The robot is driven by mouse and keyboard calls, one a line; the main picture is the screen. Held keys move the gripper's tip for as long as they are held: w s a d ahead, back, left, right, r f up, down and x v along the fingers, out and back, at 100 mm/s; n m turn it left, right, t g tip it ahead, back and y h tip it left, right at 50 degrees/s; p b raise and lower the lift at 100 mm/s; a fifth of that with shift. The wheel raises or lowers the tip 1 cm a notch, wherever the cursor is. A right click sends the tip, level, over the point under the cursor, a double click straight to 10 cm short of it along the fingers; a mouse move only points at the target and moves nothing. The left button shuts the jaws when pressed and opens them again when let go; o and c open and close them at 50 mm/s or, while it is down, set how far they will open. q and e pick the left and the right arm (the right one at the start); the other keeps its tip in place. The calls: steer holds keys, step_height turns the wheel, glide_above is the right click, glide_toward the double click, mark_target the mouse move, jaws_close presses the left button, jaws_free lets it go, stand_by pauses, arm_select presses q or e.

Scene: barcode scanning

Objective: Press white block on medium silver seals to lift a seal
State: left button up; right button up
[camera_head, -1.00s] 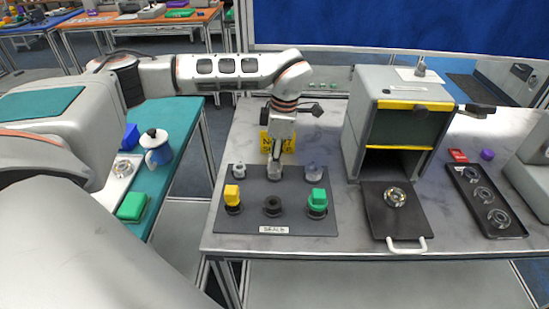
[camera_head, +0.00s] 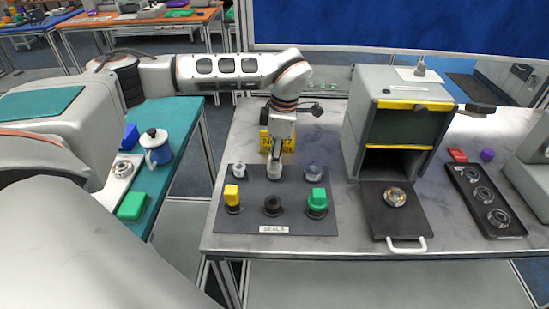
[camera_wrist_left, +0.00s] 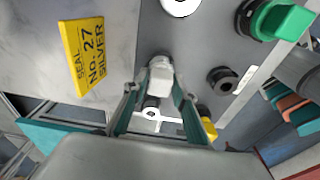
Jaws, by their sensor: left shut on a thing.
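My left gripper (camera_head: 275,163) points down over the dark seal board (camera_head: 255,224) and is shut on the white block (camera_wrist_left: 160,75). The white block also shows in the head view (camera_head: 273,173), at the middle of the board's back row. The block hides the seal below it, so I cannot tell whether they touch. A smaller silver seal (camera_head: 239,171) stands to its left and a clear or silver one (camera_head: 313,172) to its right. A yellow sign (camera_wrist_left: 84,57) reading "SEAL No. 27 SILVER" stands behind. My right gripper is not in view.
The front row holds a yellow block (camera_head: 231,192), a bare dark seal (camera_head: 272,206) and a green block (camera_head: 318,196). A grey box (camera_head: 358,120) with a dark tray (camera_head: 380,222) stands right. A black holder (camera_head: 470,200) with round pieces lies farther right.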

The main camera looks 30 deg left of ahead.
arm_select(q)
steer(key=shift+s, duration=0.1)
steer(key=shift+r, duration=3.45)
